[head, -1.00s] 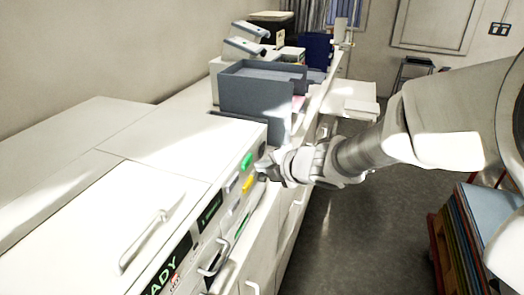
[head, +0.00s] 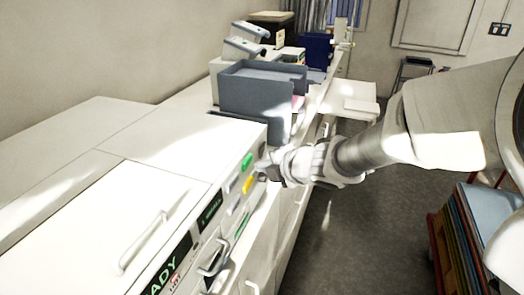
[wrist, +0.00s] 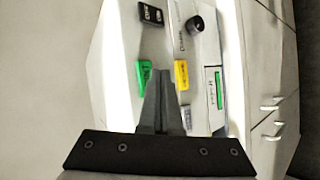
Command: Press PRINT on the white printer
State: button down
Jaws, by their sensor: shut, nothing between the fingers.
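The white printer (head: 165,140) stands at the left, with a control panel on its front. The panel carries a green button (head: 247,161), a yellow button (head: 247,184) and pale grey keys. In the wrist view the green button (wrist: 143,74) is left of my fingertips and the yellow button (wrist: 181,75) is right of them; their lettering is too small to read surely. My gripper (wrist: 163,72) is shut and empty, its tips close in front of the panel between these two buttons. In the head view my gripper (head: 263,168) is beside the panel's right end; I cannot tell if it touches.
A black knob (wrist: 195,25) and a dark labelled block (wrist: 150,13) are also on the panel. Metal handles, such as this one (head: 145,240), stick out from the printer. A grey tray (head: 262,90) stands behind. A rack of coloured boards (head: 470,230) is at right. Open floor lies between.

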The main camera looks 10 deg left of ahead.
jog(key=shift+a, duration=0.1)
jog(key=shift+a, duration=0.3)
jog(key=shift+w+a, duration=0.1)
jog(key=shift+a, duration=0.4)
dwell(0.8)
jog(key=shift+d, duration=0.9)
jog(key=shift+s+d+p, duration=0.25)
jog(key=shift+d+p, duration=0.05)
jog(key=shift+d, duration=0.95)
jog(key=shift+s+d+p, duration=0.2)
jog(key=shift+d+p, duration=0.1)
jog(key=shift+d, duration=0.95)
